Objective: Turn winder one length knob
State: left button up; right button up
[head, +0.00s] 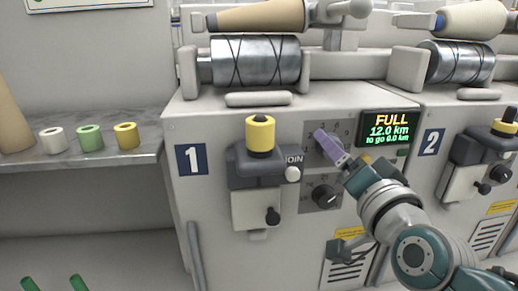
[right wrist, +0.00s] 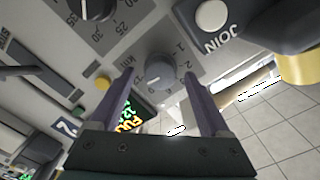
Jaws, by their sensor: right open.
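Winder one carries a grey panel with two round dial knobs. The upper knob (right wrist: 158,70), with small numbers and a "km" mark near it, lies between my finger tips in the right wrist view; in the head view my gripper mostly covers it. The lower knob (head: 323,195) is dark and also shows in the right wrist view (right wrist: 95,8). My right gripper (head: 326,143) has purple fingers, apart on either side of the upper knob (right wrist: 159,82). Whether they touch it I cannot tell. The display (head: 389,129) reads FULL, 12.0 km, to go 0.0 km. My left gripper is not in view.
A JOIN button (head: 292,174) and a holder with a yellow bobbin (head: 260,134) sit left of the knobs. A full cone (head: 258,15) rests above the drum (head: 256,60). Winder two (head: 480,150) stands to the right. Small bobbins (head: 89,138) stand on the left shelf.

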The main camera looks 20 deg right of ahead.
grip_shut()
dwell(0.7)
